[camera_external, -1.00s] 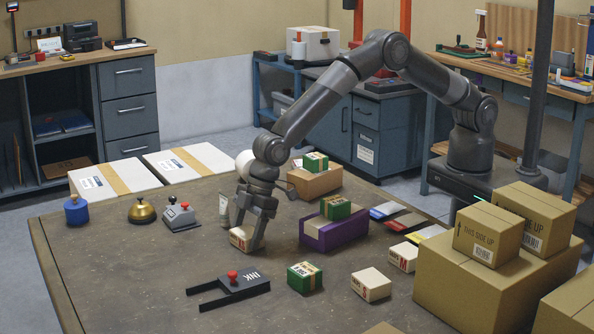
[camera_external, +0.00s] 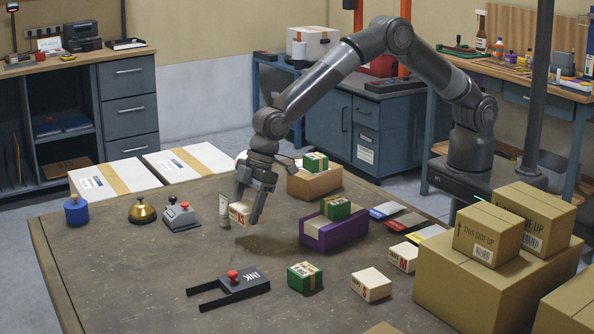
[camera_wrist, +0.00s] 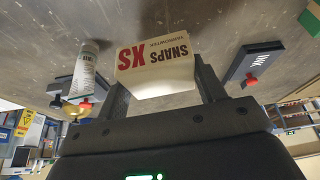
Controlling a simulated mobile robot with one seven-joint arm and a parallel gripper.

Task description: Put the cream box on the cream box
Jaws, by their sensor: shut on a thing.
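My gripper (camera_external: 252,205) is shut on a cream box (camera_external: 240,213) and holds it above the table, with a shadow below. In the wrist view the held cream box (camera_wrist: 155,62) reads "SNAPS XS" and sits between the fingers. A second cream box (camera_external: 371,285), marked S, stands near the front of the table. A third cream box (camera_external: 403,257), marked M, stands farther back and to the right. Both are right of my gripper, with nothing on top.
Another green box (camera_external: 305,276) sits beside the S box. A tube (camera_external: 224,210), grey stamp device (camera_external: 180,216) and bell (camera_external: 142,211) stand to the left.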

